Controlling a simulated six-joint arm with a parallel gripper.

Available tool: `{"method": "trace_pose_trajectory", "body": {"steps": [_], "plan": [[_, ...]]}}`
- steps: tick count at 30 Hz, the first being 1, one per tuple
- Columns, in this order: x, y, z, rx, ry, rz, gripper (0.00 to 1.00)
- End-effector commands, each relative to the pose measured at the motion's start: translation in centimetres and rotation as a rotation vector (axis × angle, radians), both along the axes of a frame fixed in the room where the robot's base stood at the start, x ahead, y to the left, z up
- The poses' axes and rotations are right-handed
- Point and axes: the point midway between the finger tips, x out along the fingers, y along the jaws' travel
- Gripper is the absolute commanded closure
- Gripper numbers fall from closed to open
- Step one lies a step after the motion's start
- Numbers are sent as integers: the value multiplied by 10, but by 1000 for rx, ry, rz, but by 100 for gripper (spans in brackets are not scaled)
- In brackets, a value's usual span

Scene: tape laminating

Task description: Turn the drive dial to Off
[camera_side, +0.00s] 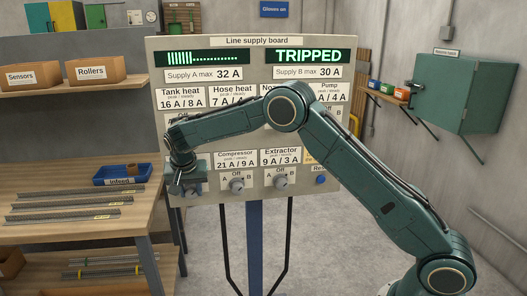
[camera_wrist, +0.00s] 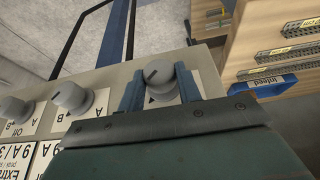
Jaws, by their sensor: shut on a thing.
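The supply board (camera_side: 215,50) stands upright. In the wrist view a round grey dial (camera_wrist: 158,74) with a dark pointer mark sits between the two blue fingers of my gripper (camera_wrist: 160,84), which is shut on it. This dial is the one beside the compressor dial (camera_wrist: 72,95), at the board's lower left. In the side view my gripper (camera_side: 183,188) covers it. Its name label and most of its position letters are hidden, so I cannot tell its setting for sure. The right display (camera_side: 308,56) reads TRIPPED. The left display (camera_side: 208,58) shows a partly lit bar.
The extractor dial (camera_side: 281,183) and a blue reset button (camera_side: 321,180) are further right on the bottom row. My arm hides much of the middle rows. A wooden bench (camera_side: 60,225) with metal strips and a blue tray (camera_side: 121,175) stands close at left.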

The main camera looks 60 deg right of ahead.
Motion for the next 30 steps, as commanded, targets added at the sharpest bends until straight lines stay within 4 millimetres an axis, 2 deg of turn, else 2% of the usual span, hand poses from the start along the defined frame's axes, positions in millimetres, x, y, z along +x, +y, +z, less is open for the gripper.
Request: {"method": "trace_pose_trajectory", "body": {"steps": [30], "plan": [[6, -2, 2, -177, 156, -7, 89]]}}
